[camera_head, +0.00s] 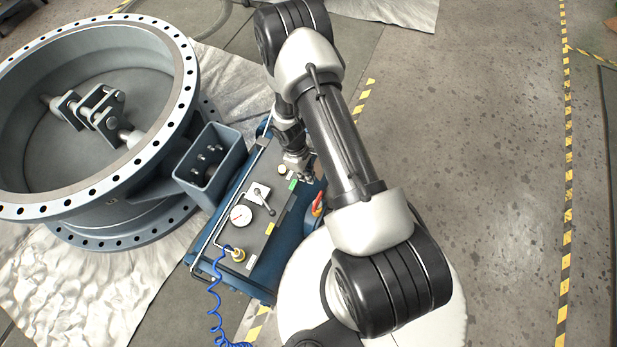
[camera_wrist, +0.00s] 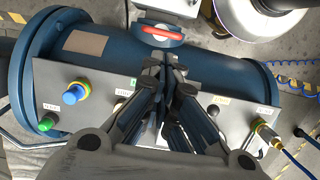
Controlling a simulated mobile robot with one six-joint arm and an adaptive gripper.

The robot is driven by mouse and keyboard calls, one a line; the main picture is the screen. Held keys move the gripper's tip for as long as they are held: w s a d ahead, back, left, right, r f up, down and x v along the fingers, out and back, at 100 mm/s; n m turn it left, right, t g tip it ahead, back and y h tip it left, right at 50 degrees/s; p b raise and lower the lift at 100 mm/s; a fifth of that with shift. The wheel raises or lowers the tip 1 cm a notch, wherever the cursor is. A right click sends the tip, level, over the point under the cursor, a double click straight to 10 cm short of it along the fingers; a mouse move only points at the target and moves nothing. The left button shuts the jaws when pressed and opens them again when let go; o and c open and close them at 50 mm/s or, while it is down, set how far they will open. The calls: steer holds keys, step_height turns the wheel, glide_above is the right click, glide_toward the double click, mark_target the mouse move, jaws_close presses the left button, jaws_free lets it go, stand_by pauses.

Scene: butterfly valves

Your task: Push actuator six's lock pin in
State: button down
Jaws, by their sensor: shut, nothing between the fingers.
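The blue actuator (camera_head: 262,275) is a cylinder with a grey panel beside the large flanged valve; it fills much of the wrist view (camera_wrist: 40,55). Any number on it is too small to read. A blue-capped knob with a yellow collar (camera_wrist: 73,94) sits at the panel's left in the wrist view, with a green cap (camera_wrist: 46,124) near it. I cannot tell which part is the lock pin; my fingers hide the panel's middle. My gripper (camera_head: 308,174) is over the panel's far end in the head view. Its fingers are shut and empty in the wrist view (camera_wrist: 172,68).
The panel carries a pressure gauge (camera_head: 241,215), a lever (camera_head: 264,200) and a brass fitting (camera_head: 238,255) with a coiled blue hose (camera_head: 215,310). A red handle (camera_wrist: 160,29) lies just beyond my fingertips. The big valve (camera_head: 100,210) stands left; open floor (camera_head: 480,150) lies right.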

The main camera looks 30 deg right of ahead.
step_height(320, 180, down, 12)
steer(key=s+d+b, duration=0.1)
steer(key=s+b, duration=0.1)
steer(key=b, duration=0.1)
steer(key=shift+d+r+b, duration=0.2)
steer(key=shift+b, duration=0.15)
step_height(320, 180, down, 4)
steer(key=b, duration=0.3)
steer(key=shift+f+b, duration=0.2)
steer(key=shift+b, duration=0.1)
step_height(320, 180, up, 14)
steer(key=w+a+p, duration=0.1)
steer(key=w+p, duration=0.1)
steer(key=p, duration=0.4)
steer(key=shift+a, duration=0.35)
steer(key=shift+w, duration=0.15)
